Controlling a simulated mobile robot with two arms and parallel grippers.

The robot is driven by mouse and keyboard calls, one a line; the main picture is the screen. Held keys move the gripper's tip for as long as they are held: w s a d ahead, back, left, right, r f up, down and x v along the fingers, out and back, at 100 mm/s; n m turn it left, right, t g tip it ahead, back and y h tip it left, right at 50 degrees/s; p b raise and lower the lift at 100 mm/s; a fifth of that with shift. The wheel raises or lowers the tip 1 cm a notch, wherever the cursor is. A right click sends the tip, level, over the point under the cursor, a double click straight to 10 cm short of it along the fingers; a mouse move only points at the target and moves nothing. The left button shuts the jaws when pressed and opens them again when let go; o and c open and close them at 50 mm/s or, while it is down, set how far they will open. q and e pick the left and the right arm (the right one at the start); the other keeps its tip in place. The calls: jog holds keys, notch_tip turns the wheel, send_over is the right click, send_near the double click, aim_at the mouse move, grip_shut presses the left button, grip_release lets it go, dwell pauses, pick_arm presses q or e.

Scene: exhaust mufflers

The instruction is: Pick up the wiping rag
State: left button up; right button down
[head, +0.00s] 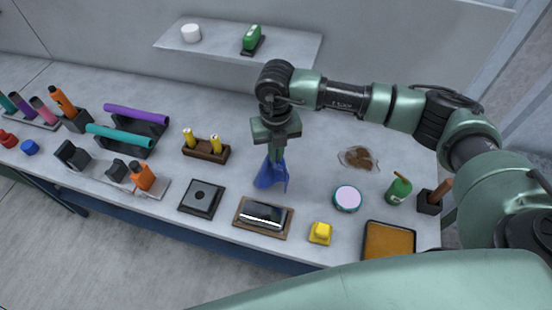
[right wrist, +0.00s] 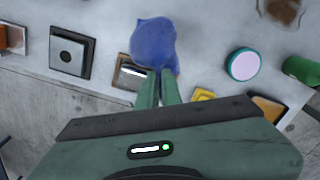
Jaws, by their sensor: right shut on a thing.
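The wiping rag (head: 268,175) is a blue cloth that hangs bunched from my right gripper (head: 275,153) in the head view. The gripper's fingers point down and are shut on its top. In the right wrist view the blue rag (right wrist: 153,43) bulges beyond the green fingertips (right wrist: 158,78). The rag appears to hang over the table, behind the brown tray with the shiny dark muffler; whether its lower edge touches the table I cannot tell. My left gripper is in neither view.
On the table (head: 330,130) are a muffler tray (head: 237,228), black square plate (head: 201,198), yellow block (head: 320,233), round pink-topped tin (head: 347,198), green bottle (head: 398,190), brown stain (head: 358,158) and wooden holder (head: 205,154). Tubes stand at left. A shelf (head: 290,50) is behind.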

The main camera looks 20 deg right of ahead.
notch_tip(320, 180, up, 11)
jog(key=shift+f, duration=0.2)
dwell(1.1)
